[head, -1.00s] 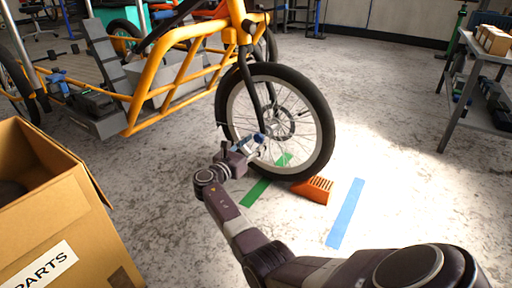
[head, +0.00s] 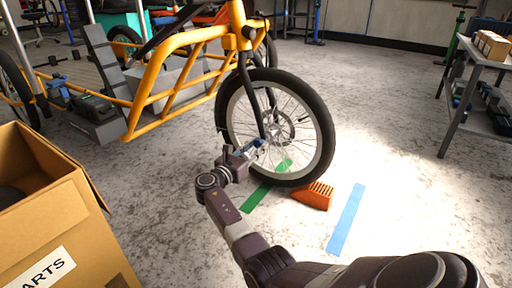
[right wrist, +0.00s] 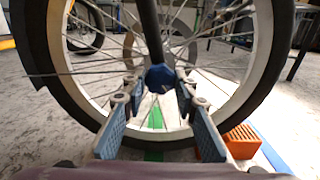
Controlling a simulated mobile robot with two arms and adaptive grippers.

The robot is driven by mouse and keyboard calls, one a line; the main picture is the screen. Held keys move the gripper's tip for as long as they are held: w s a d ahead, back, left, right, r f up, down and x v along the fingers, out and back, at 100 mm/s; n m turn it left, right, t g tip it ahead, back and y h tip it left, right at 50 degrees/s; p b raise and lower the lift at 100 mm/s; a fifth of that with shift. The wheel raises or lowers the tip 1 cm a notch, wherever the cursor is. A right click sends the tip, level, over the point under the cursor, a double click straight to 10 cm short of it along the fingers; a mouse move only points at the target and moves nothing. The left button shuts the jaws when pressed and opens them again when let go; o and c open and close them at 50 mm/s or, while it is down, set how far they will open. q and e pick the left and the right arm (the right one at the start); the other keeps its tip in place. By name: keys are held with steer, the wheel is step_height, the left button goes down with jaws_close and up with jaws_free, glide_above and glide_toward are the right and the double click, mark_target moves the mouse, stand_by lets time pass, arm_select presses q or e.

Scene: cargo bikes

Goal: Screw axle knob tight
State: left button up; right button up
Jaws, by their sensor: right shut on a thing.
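The cargo bike's front wheel (head: 318,112) stands upright on the floor, with the dark fork leg running down to its hub. The blue axle knob (right wrist: 160,77) sits at the fork's lower end in the right wrist view. My right gripper (right wrist: 159,84) has its fingertips on both sides of the knob and is shut on it. In the head view my right gripper (head: 256,147) is at the near side of the wheel, largely covering the knob. My left gripper is not in view.
An orange wedge (head: 314,196) lies by the wheel's bottom. Green tape (head: 257,197) and blue tape (head: 346,218) mark the floor. An open cardboard box (head: 75,230) stands at the left, a grey shelf table (head: 482,105) at the right.

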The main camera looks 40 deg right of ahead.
steer(key=shift+m, duration=0.3)
steer(key=m, duration=0.3)
steer(key=shift+p, duration=0.4)
steer(key=m, duration=1.1)
steer(key=shift+m+b, duration=0.3)
steer(key=shift+m, duration=0.1)
steer(key=m, duration=0.4)
steer(key=shift+s+f+m, duration=0.1)
steer(key=shift+m, duration=0.2)
steer(key=o, duration=1.2)
steer(key=shift+c, duration=0.2)
